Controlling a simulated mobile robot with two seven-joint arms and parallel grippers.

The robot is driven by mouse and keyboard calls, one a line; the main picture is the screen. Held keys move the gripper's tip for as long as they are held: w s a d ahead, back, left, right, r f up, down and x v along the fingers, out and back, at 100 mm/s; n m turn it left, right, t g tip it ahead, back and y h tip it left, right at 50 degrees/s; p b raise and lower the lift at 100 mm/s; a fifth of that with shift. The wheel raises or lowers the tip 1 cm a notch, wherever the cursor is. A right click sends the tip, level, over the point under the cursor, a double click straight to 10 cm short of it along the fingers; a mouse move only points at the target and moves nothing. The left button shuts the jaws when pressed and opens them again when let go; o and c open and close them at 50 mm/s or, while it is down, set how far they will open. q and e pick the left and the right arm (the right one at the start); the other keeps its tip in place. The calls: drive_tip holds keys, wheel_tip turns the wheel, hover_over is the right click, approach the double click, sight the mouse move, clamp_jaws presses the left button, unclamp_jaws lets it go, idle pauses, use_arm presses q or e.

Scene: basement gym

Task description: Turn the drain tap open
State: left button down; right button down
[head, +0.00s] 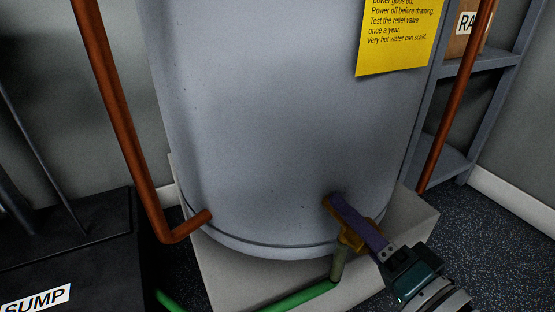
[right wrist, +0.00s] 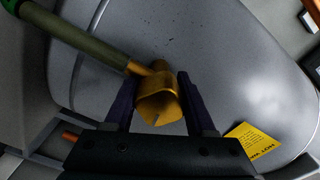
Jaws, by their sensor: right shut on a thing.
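The brass drain tap (head: 350,241) sticks out low on the front of the big grey tank (head: 270,130). My right gripper (head: 345,212) reaches in from the lower right and is shut on the tap. In the right wrist view the brass tap (right wrist: 158,108) sits between the two dark purple fingers of my right gripper (right wrist: 157,82). A green hose (head: 303,297) runs from the tap's outlet to the lower left. The fingers partly hide the tap in the head view. My left gripper is not in view.
The tank stands on a pale plinth (head: 405,218). Copper pipes (head: 118,110) run on both sides of it. A black box labelled SUMP (head: 75,245) is at the lower left. A yellow notice (head: 398,45) is on the tank, and grey shelving (head: 500,100) stands at the right.

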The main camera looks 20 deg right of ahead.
idle(0.5)
drive_tip(key=shift+c, duration=1.1)
unclamp_jaws()
drive_tip(key=shift+s, duration=0.25)
drive_tip(key=s+p, duration=0.3)
drive_tip(key=s, duration=0.6)
drive_tip(key=shift+s+d, duration=0.25)
drive_tip(key=shift+d, duration=0.1)
